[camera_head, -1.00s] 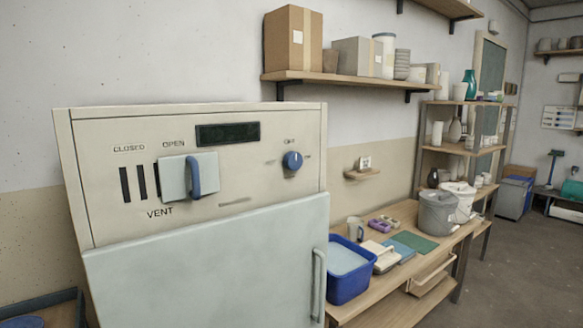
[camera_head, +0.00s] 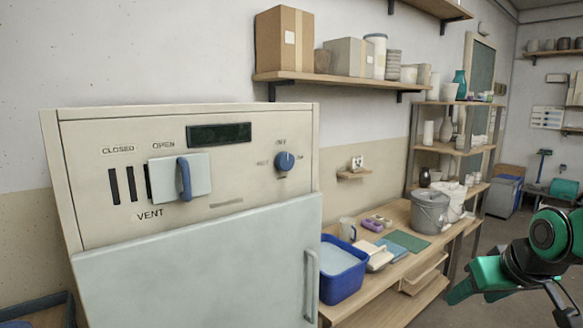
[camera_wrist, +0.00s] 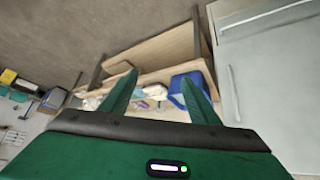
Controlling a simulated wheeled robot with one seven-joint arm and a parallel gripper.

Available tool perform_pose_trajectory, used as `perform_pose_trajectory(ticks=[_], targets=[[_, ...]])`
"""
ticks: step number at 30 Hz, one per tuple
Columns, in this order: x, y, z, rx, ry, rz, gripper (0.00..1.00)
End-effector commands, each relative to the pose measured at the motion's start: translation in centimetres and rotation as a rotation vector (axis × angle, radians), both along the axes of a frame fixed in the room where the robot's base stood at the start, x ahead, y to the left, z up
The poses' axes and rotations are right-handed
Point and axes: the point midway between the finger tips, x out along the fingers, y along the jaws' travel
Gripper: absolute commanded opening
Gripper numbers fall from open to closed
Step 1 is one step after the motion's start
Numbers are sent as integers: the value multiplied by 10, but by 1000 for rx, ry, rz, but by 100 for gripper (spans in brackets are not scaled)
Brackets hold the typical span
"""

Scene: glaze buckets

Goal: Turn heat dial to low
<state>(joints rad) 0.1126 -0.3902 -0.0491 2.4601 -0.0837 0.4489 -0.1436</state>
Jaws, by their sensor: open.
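The heat dial (camera_head: 284,162) is a round blue knob with a pale pointer mark on the right of the kiln's cream control panel (camera_head: 240,180). Its pointer looks close to upright, near the OFF label above it; the small lettering to the sides is blurred. My gripper (camera_wrist: 158,92) is open and empty in the wrist view, its two green fingers spread, with the workbench beyond them. In the head view my green and black arm shows at the lower right, well apart from the dial. The dial does not show in the wrist view.
A blue vent handle (camera_head: 184,178) on a pale slide plate sits left of the dial. Below is the kiln's pale door (camera_head: 200,260) with a vertical handle (camera_head: 310,285). A blue tub (camera_head: 343,278) and a grey bucket (camera_head: 430,212) stand on the workbench. A loaded shelf (camera_head: 350,80) hangs above.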

Motion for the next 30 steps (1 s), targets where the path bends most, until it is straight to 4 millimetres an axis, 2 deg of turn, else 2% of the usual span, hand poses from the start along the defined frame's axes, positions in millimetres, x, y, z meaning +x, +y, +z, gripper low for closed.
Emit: perform_pose_trajectory(ticks=[1,3,5,6,9,12,15,18,23,30], targets=[[28,28,15,-6,-88,86,56],[62,70,40,-6,-221,201,56],[85,108,64,5,-336,293,56],[97,135,80,15,-412,353,56],[115,201,123,60,-596,479,56],[120,254,161,116,-750,570,56],[118,290,190,165,-862,623,56],[114,309,208,198,-929,649,56],[117,320,216,213,-959,659,56],[144,339,215,211,-957,658,56]])
